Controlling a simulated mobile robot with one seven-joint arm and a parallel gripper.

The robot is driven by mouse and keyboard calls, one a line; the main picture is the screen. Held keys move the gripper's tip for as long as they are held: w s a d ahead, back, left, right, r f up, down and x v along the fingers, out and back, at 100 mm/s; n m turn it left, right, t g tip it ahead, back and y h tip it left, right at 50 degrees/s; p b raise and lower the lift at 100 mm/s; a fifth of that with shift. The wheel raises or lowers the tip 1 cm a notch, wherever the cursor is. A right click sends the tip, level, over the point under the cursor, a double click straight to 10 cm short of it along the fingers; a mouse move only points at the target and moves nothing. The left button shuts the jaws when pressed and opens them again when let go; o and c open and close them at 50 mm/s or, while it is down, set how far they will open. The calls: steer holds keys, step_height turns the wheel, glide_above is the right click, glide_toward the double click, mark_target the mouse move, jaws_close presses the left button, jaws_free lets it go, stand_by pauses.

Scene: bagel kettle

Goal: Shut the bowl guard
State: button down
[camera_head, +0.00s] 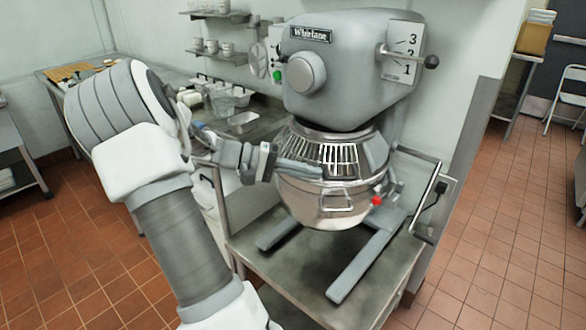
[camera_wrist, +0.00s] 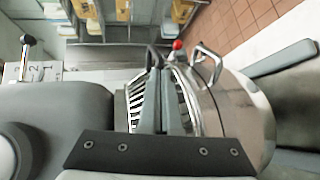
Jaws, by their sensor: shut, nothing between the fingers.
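The bowl guard (camera_head: 318,148) is a cage of bright metal bars above the steel bowl (camera_head: 330,205) of the grey mixer. Its bars span the front, and a grey solid panel sits at their right. My gripper (camera_head: 318,172) reaches in from the left, its fingers together and empty along the guard's lower edge at the bowl rim. I cannot tell whether they touch it. In the wrist view my gripper (camera_wrist: 158,75) lies across the guard (camera_wrist: 135,105), with bars showing on both sides and the bowl (camera_wrist: 235,115) to the right. The fingers hide part of the guard.
The mixer head (camera_head: 350,65) is above the bowl, with a speed lever (camera_head: 430,62) at right and a green button (camera_head: 278,76) at left. A red knob (camera_head: 376,201) is on the bowl's right. The mixer stands on a steel table (camera_head: 300,285). Open tiled floor lies right.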

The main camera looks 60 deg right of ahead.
steer(key=shift+s+d, duration=0.1)
steer(key=shift+s, duration=0.05)
steer(key=shift+s+d, duration=0.15)
steer(key=shift+s, duration=0.5)
steer(key=shift+s+d, duration=0.15)
steer(key=shift+s, duration=0.5)
steer(key=p, duration=0.1)
glide_toward(327, 175)
steer(key=s+a+v, duration=0.1)
steer(key=v, duration=0.5)
steer(key=shift+d, duration=0.15)
